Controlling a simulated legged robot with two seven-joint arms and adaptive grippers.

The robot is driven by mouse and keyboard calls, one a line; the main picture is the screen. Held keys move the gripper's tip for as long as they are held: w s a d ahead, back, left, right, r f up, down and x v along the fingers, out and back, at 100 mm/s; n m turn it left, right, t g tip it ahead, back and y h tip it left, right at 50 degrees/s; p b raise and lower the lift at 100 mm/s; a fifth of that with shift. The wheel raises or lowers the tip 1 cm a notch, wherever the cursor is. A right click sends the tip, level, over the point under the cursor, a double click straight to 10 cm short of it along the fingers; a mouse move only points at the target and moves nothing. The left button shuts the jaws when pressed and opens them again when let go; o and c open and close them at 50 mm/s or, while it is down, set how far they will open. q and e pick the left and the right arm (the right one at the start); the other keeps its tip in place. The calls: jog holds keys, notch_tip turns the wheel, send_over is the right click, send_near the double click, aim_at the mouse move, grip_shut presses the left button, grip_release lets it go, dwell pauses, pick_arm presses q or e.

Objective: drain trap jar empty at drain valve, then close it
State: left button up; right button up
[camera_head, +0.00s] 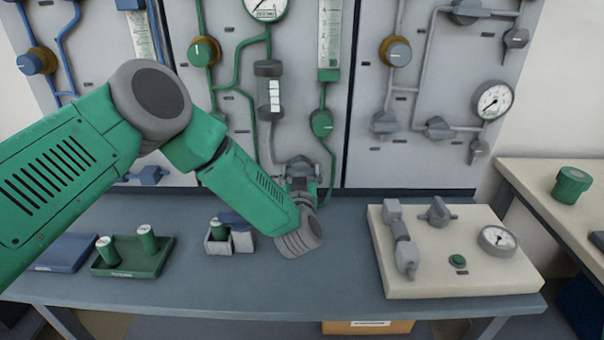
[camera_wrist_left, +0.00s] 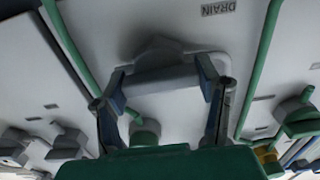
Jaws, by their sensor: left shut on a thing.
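The trap jar (camera_head: 270,92) is a clear-looking cylinder with dark grey ends, mounted upright on the middle panel between green pipes. I cannot tell its liquid level. Below it, at the panel's foot, my left gripper (camera_head: 300,172) reaches the panel. In the left wrist view the gripper (camera_wrist_left: 166,82) has its two fingers on either side of the grey handle of the drain valve (camera_wrist_left: 160,62), shut on it. The label DRAIN (camera_wrist_left: 218,7) is on the panel just above right. In the head view, my gripper partly hides the valve. My right gripper is not in view.
Green knobs (camera_head: 204,51) and (camera_head: 321,123) sit on the panel near the jar. On the bench are a green tray (camera_head: 133,262) with cylinders, a small grey holder (camera_head: 217,246), and a beige valve-and-gauge block (camera_head: 455,280) at right. The bench front centre is clear.

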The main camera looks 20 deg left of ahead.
pick_arm(q)
jog(key=n, duration=0.3)
jog(key=shift+a+f, duration=0.1)
jog(key=n+b, duration=0.1)
jog(key=n, duration=0.4)
jog(key=shift+n, duration=0.4)
jog(key=n+b, duration=0.2)
jog(key=n, duration=0.2)
jog(key=shift+f, duration=0.15)
jog(key=n+b, duration=0.1)
jog(key=n, duration=0.3)
jog(key=shift+b, duration=0.35)
jog(key=shift+n, duration=0.5)
jog(key=o, duration=1.2)
jog(key=shift+c, duration=0.2)
jog(key=shift+s, duration=0.1)
